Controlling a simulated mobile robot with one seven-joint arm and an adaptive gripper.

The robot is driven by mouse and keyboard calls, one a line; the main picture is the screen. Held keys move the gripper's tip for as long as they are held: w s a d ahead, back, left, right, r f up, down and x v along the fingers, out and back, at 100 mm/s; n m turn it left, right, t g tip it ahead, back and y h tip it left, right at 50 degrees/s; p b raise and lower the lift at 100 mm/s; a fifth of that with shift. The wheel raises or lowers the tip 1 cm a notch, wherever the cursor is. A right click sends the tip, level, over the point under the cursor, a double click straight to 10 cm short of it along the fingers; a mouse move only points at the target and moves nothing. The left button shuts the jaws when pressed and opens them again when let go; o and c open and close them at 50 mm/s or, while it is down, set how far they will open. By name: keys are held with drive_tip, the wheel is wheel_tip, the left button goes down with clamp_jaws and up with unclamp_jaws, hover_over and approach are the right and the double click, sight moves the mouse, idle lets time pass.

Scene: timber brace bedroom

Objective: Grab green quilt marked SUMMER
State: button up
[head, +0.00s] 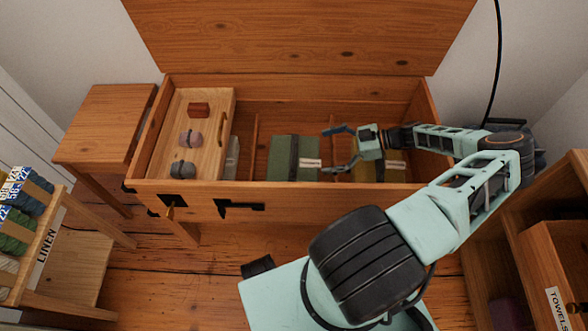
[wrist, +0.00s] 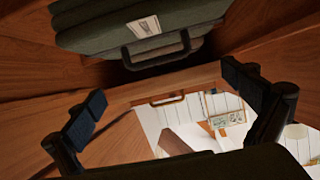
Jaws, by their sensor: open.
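A green folded quilt (head: 285,158) lies in the open wooden chest (head: 330,200), in a middle compartment. A white label (head: 310,163) shows at its right side; its lettering is too small to read. My gripper (head: 329,152) is over the chest, just right of the green quilt, its fingers apart and pointing left. In the wrist view, a dark green bundle (wrist: 190,20) with a handle (wrist: 157,50) and a white label (wrist: 143,27) shows at the top, beyond the open, empty fingers (wrist: 162,88). The label is not legible there either.
An olive-yellow bundle (head: 393,172) lies in the chest's right part, partly hidden by my gripper. A wooden tray (head: 216,108) with several small items covers the left. Thin dividers (head: 254,135) split the chest. A side table (head: 105,120) stands left, a shelf (head: 500,240) right.

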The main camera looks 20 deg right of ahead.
sight(293, 154)
drive_tip(key=x, duration=0.3)
drive_tip(key=b+x, duration=0.1)
drive_tip(key=x, duration=0.7)
drive_tip(key=shift+w+r, duration=0.2)
drive_tip(key=shift+w, duration=0.05)
drive_tip(key=shift+d, duration=0.1)
drive_tip(key=c, duration=1.8)
drive_tip(key=shift+r, duration=0.15)
drive_tip(key=shift+c, duration=0.5)
